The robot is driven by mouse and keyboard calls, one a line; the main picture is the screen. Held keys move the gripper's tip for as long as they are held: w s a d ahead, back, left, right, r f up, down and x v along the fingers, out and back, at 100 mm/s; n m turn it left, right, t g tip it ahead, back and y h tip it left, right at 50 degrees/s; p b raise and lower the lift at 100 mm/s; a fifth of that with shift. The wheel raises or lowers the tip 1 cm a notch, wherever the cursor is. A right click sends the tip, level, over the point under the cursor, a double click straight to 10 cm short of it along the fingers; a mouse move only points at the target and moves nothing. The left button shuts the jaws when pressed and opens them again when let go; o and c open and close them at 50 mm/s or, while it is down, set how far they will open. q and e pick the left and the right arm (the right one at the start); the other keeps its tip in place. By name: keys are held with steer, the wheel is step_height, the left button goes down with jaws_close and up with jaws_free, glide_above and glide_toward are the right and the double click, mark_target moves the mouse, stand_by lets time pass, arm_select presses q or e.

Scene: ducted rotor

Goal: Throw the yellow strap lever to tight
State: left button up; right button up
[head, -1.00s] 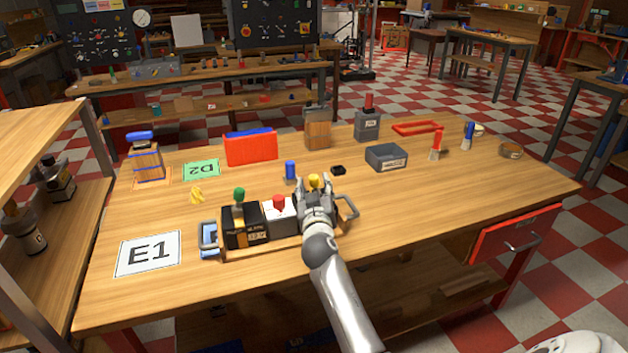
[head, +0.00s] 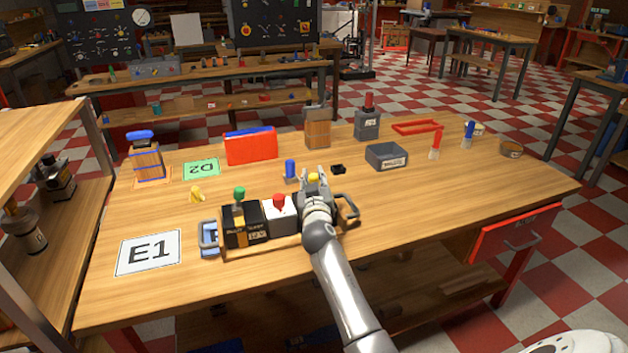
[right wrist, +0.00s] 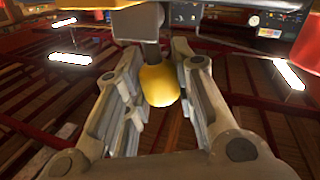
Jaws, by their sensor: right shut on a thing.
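The yellow strap lever shows as a yellow knob (head: 314,178) at the right end of the wooden tray (head: 262,248). My right gripper (head: 314,174) reaches over that end and is shut on the yellow lever. In the right wrist view, the yellow knob (right wrist: 159,84) on a dark shaft sits between the two fingers (right wrist: 158,92). The lever's base is hidden behind my gripper and wrist. My left gripper is not in view.
Beside the yellow lever on the tray stand a white box with a red knob (head: 279,199) and a black box with a green knob (head: 239,193). A blue peg (head: 290,168) stands just behind. The table's right front is clear.

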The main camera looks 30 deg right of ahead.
steer(key=shift+m, duration=0.3)
steer(key=shift+c, duration=0.3)
steer(key=shift+s+d+r+m+g+y+p, duration=0.15)
steer(key=shift+d+m+p, duration=0.15)
steer(key=shift+m+p, duration=0.2)
steer(key=shift+s+d+m+g+y+p, duration=0.15)
steer(key=shift+d+m+p, duration=0.2)
steer(key=shift+m, duration=0.25)
steer(key=shift+d+m+y+p, duration=0.3)
steer(key=shift+d+m+p, duration=0.15)
steer(key=shift+m+p, duration=0.65)
steer(key=shift+s+d+f+m+g+y+p, duration=0.1)
steer(key=shift+d+f+m+g+y+p, duration=0.15)
steer(key=shift+m+p, duration=0.35)
steer(key=shift+s+d+f+m+g+y+p, duration=0.15)
steer(key=shift+d+m+p, duration=0.25)
steer(key=shift+m, duration=0.2)
steer(key=shift+d+f+m+p, duration=0.15)
steer(key=shift+m+p, duration=0.3)
steer(key=shift+m, duration=0.05)
steer(key=shift+f+y, duration=0.1)
steer(key=shift+y, duration=0.2)
steer(key=o, duration=1)
steer(key=shift+o, duration=0.2)
